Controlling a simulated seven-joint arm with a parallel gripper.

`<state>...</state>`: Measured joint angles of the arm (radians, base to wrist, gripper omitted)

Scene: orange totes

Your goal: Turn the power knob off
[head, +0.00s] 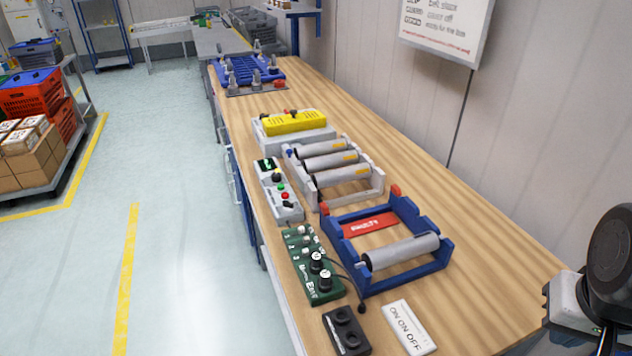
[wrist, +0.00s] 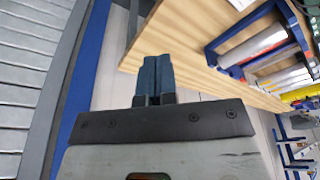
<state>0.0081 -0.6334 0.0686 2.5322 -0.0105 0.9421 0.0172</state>
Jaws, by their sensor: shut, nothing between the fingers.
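A green control box (head: 313,264) with two black knobs (head: 320,271) and small white controls sits near the front-left edge of the bench. Behind it is a grey control box (head: 279,190) with a dark display, a black knob (head: 278,177) and green and red buttons. I cannot tell which knob is the power knob. A white plate (head: 409,327) reading "ON ON OFF" lies beside a black two-button box (head: 346,331). In the wrist view my gripper (wrist: 153,62) is shut and empty, with its blue fingers together. No control box or knob shows clearly there.
The wooden bench (head: 480,252) also holds a blue roller frame (head: 447,262) with a red plate, a grey roller rack (head: 377,190), a yellow-topped unit (head: 295,122) and a blue fixture (head: 246,74). A dark cable lies by the green box. The bench's right side is clear.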

